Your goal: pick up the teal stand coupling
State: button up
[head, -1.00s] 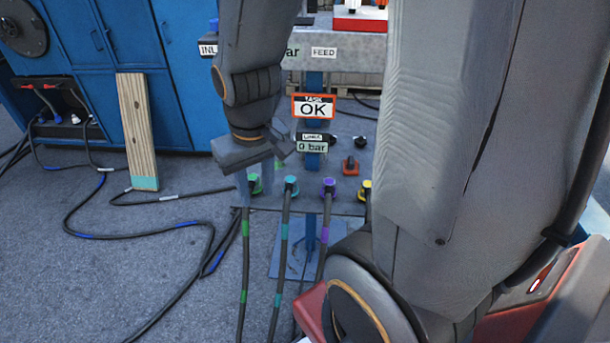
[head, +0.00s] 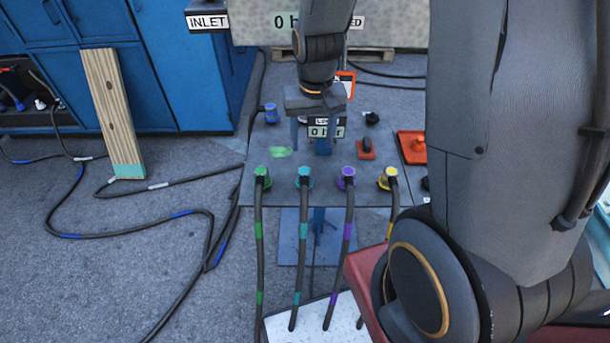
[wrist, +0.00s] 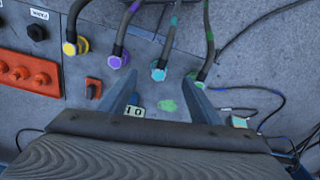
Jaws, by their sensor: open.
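The teal stand coupling (head: 304,178) sits on the grey stand panel with its dark, teal-banded hose running down toward me. It stands between the green coupling (head: 262,177) and the purple coupling (head: 347,178). My gripper (head: 309,142) is open and empty, and appears above and beyond the teal coupling in the head view. In the wrist view the teal coupling (wrist: 158,74) shows between the tips of my gripper (wrist: 161,77). Its upper end and hose are visible there. I see no contact, and cannot tell the exact gap.
The yellow coupling (head: 387,179) ends the row at right. A line gauge label (head: 325,127) stands by my gripper. A wooden plank (head: 112,115) leans on the blue cabinet.

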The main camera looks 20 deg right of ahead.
jog(key=m, duration=0.2)
send_over(305, 171)
jog(key=shift+g, duration=0.4)
jog(key=f, duration=1.4)
jog(key=shift+s+a+f+b, duration=0.1)
jog(key=shift+s+a+b, duration=0.1)
jog(key=shift+a+b, duration=0.15)
jog(key=shift+w+d+f+p, duration=0.15)
jog(key=shift+f+p, duration=0.55)
jog(key=shift+f, duration=1.35)
jog(key=shift+d+f+p, duration=0.1)
jog(key=shift+f+p, duration=0.6)
jog(key=shift+f, duration=1.35)
jog(key=c, duration=1.2)
